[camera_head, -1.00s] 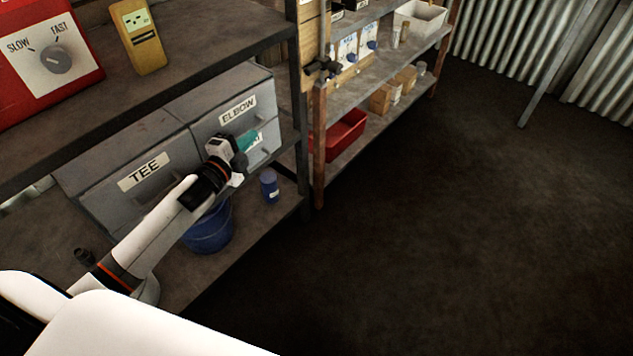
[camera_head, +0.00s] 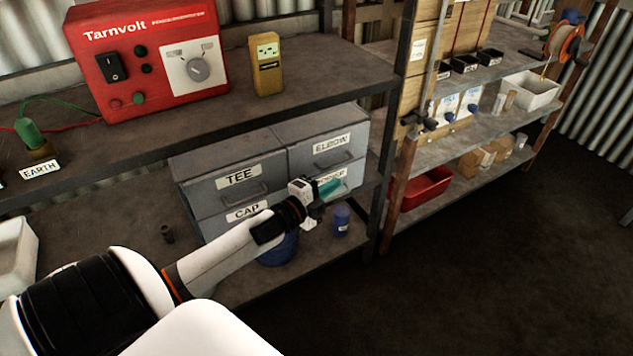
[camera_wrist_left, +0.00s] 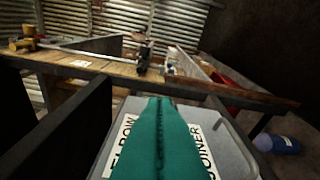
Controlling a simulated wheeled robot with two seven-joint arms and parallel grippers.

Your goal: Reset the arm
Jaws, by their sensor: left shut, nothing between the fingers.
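My left arm comes in from the lower left of the head view. Its left gripper (camera_head: 327,187), with teal fingers, is in front of the grey drawer cabinet (camera_head: 210,161), by the lower right drawer, whose label it partly covers. In the left wrist view the teal fingers (camera_wrist_left: 160,140) lie pressed together, shut with nothing between them. Behind them are the drawer labels, partly hidden. I cannot tell whether the fingers touch the drawer front. My right gripper is not in view.
A red Tarnvolt unit (camera_head: 150,55) and a yellow meter (camera_head: 266,65) stand on the shelf above. A blue jar (camera_head: 341,219) and a blue bucket (camera_head: 278,250) are on the lower shelf. A red bin (camera_head: 427,188) is further right. The dark floor at right is clear.

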